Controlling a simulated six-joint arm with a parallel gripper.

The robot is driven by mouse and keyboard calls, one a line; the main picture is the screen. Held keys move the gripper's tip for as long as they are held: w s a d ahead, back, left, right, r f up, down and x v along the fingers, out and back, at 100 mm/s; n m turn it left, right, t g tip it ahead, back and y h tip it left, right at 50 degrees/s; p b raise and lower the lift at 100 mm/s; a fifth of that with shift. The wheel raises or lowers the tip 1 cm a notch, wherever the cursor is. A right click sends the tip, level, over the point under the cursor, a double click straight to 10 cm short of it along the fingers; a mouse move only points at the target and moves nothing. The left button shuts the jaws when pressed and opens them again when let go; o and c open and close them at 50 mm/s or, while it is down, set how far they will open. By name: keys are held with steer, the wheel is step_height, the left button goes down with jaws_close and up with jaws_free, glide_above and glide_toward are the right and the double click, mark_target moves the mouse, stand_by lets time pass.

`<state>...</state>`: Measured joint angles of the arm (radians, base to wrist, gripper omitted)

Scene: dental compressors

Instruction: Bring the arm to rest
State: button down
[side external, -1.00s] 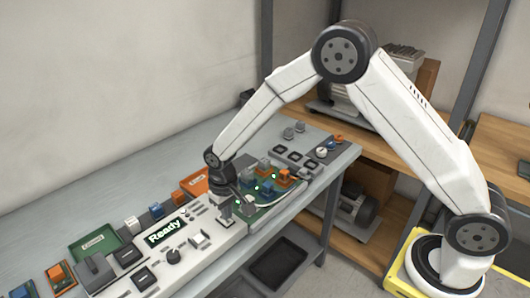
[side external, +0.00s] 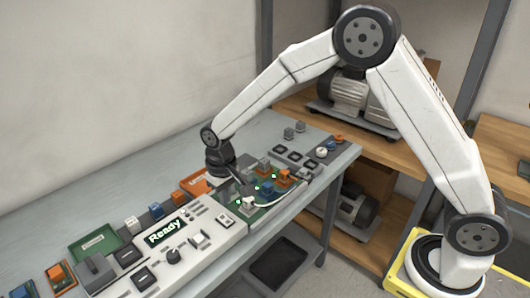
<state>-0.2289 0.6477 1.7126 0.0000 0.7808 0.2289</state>
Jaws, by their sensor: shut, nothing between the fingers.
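My gripper (side external: 236,188) hangs at the end of my white arm, pointing down over the left edge of the green circuit board (side external: 262,205) on the bench. It is small and dark here, with its fingers together and nothing held. Blue, orange and grey blocks sit on the board beside it, and several green lights glow there. The control panel (side external: 205,240) to the left has a display (side external: 166,231) reading "Ready".
The grey bench (side external: 90,205) has bare room behind the panel. A green tray (side external: 95,246) and an orange tray (side external: 194,184) lie along it. Compressors (side external: 350,95) sit on wooden shelves behind my arm.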

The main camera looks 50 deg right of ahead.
steer(key=shift+r, duration=0.1)
stand_by(0.3)
steer(key=shift+s+d+r, duration=0.2)
steer(key=shift+s+d, duration=0.15)
steer(key=shift+d, duration=0.05)
steer(key=s+d+r+t, duration=0.1)
steer(key=s+d, duration=0.4)
steer(key=s, duration=0.3)
steer(key=s+d+r+t, duration=0.1)
steer(key=s+d+r, duration=0.1)
steer(key=s+d, duration=0.3)
steer(key=shift+s+t, duration=0.3)
steer(key=shift+s, duration=2)
steer(key=shift+r, duration=0.1)
